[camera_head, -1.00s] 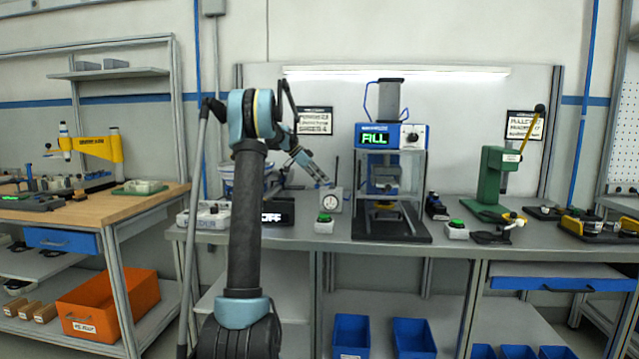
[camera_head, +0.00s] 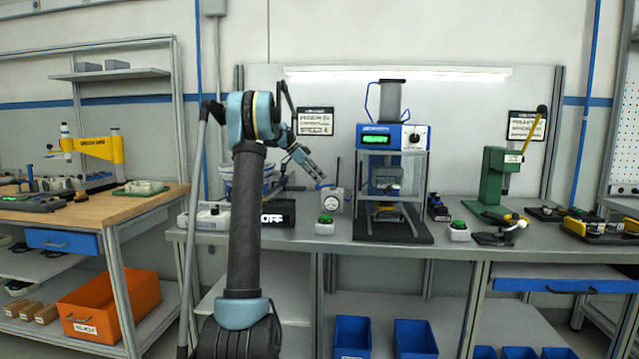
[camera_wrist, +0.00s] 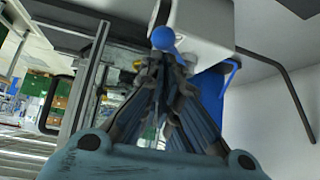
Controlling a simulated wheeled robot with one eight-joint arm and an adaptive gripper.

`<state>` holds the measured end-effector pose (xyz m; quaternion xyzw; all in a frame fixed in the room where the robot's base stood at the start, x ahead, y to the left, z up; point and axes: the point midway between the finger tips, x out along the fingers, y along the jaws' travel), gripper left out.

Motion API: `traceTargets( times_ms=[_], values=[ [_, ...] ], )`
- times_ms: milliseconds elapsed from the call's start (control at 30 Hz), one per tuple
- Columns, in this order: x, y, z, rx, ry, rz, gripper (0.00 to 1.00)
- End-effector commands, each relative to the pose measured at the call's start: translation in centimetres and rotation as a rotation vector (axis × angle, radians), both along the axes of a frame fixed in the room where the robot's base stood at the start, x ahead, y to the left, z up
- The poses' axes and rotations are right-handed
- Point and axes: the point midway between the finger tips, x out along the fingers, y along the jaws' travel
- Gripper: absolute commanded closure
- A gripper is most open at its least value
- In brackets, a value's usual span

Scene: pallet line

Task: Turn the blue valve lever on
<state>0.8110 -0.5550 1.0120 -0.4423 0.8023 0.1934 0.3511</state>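The blue valve lever shows as a small blue piece (camera_head: 322,186) at the upper left of a grey box with a round dial (camera_head: 335,200) on the bench. In the wrist view its round blue knob (camera_wrist: 163,37) is just beyond my fingertips. My gripper (camera_head: 318,178) points down and right at the lever. In the wrist view its fingers (camera_wrist: 160,62) come together at the tips, close to the knob. I cannot tell whether they touch it, and the lever's stem is mostly hidden.
A press with a blue head (camera_head: 393,137) and green display stands just right of the dial box. A white box with a green button (camera_head: 325,225) sits in front. A black display box reading OFF (camera_head: 278,213) is to the left, partly behind my arm.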

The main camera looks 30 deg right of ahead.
Motion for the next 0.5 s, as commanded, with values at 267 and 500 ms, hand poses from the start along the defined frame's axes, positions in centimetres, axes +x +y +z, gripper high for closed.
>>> traceTargets(
  times_ms=[267, 500],
  values=[
    [1.7, 1.8, 3.7, 0.000, 0.002, -0.002, 1.00],
    [2.6, 2.8, 5.5, -0.001, 0.002, -0.004, 1.00]
  ],
)
